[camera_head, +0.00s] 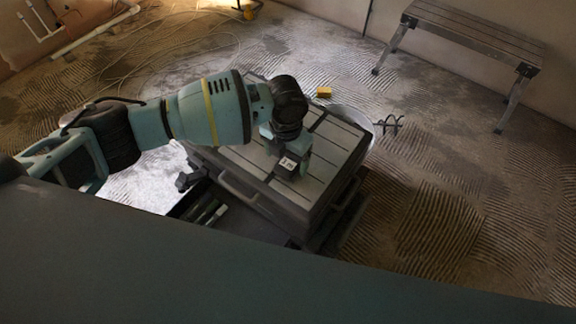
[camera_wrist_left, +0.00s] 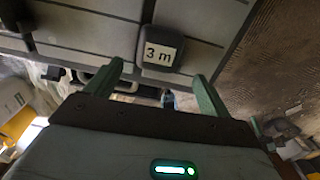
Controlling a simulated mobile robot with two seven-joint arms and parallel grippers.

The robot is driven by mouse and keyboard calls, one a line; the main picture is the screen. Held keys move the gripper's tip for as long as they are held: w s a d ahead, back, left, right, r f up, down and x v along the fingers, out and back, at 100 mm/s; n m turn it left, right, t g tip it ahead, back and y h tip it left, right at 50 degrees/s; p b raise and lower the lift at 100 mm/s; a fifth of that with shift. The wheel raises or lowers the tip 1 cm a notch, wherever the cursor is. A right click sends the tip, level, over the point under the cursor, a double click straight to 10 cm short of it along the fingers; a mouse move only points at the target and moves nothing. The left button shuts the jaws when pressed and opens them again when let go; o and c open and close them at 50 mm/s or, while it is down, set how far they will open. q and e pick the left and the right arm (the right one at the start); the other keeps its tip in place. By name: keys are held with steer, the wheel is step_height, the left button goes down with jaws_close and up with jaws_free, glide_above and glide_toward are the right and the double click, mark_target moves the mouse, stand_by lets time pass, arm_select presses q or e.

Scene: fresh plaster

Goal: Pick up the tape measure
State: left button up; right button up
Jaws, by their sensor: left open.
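The tape measure (camera_head: 287,167) is a small dark block with a white label, lying on the lid of a dark grey toolbox (camera_head: 326,145). In the left wrist view the tape measure (camera_wrist_left: 161,50) shows its "3 m" label, just beyond and between the fingertips. My left gripper (camera_head: 286,150) is over the lid at the tape measure, and in the left wrist view it (camera_wrist_left: 157,74) is open with nothing between its fingers. I cannot tell whether a finger touches the tape measure. My right gripper is in neither view.
The toolbox has a front handle and an open dark tray with tools (camera_head: 205,211) below at the left. A yellow block (camera_head: 324,92) is behind it, a spiral mixer (camera_head: 388,124) to its right. A bench (camera_head: 475,40) stands at the back right. The ridged floor at right is mostly clear.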

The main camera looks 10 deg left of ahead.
mark_target(288, 164)
arm_select(q)
steer(key=shift+w+f, duration=0.2)
steer(key=shift+f, duration=0.65)
steer(key=shift+w+f, duration=0.25)
steer(key=shift+f, duration=0.6)
steer(key=shift+w+f, duration=0.2)
steer(key=shift+f, duration=0.65)
steer(key=c, duration=1.2)
steer(key=shift+r, duration=0.15)
steer(key=shift+r, duration=0.55)
step_height(288, 164, up, 3)
steer(key=shift+d+f, duration=0.1)
steer(key=shift+f, duration=0.1)
steer(key=s+d, duration=0.3)
steer(key=d, duration=0.1)
steer(key=s+d, duration=0.3)
steer(key=d, duration=0.1)
steer(key=s+d+r+b, duration=0.1)
steer(key=s+d, duration=0.3)
steer(key=shift+d, duration=0.2)
